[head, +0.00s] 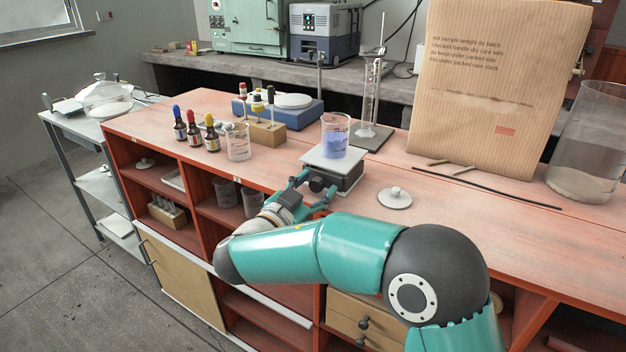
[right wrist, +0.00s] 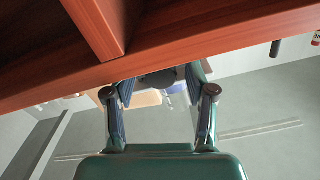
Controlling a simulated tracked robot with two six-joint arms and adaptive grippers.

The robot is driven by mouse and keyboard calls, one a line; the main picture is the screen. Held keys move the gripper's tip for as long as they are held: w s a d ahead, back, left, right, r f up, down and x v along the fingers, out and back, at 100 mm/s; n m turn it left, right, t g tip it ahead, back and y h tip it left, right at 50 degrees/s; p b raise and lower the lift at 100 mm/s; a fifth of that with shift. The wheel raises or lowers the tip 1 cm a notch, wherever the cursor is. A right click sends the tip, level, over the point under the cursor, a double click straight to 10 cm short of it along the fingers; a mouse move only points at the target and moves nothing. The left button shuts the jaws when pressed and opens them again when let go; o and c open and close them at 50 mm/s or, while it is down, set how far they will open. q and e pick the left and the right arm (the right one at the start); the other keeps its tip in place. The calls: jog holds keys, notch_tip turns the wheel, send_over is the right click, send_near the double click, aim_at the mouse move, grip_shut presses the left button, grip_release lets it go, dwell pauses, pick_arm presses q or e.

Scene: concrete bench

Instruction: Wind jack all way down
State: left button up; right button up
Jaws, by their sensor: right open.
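The jack (head: 348,176) stands near the front edge of the red bench, with a pale top plate (head: 316,157) and a dark body. A beaker of blue liquid (head: 335,140) stands upright on the plate. The plate is a short way above the bench top. My right gripper (head: 314,189) is at the jack's front, its fingers spread to either side of a dark knob. In the right wrist view, the open fingers (right wrist: 160,88) flank a dark rounded part, probably the knob (right wrist: 160,79); contact cannot be told. My left gripper is out of view.
A grey lid (head: 395,199) lies right of the jack. A black rod (head: 487,187) lies before a cardboard sheet (head: 490,95). An empty beaker (head: 238,143) and dropper bottles (head: 195,136) stand to the left. A cylinder on a stand (head: 368,100) is behind. The bench edge (right wrist: 200,65) is close to the gripper.

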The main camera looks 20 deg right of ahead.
jog(key=shift+c, duration=0.4)
grip_shut()
jog(key=shift+f, duration=0.1)
dwell(0.8)
jog(key=shift+o, duration=0.4)
grip_release()
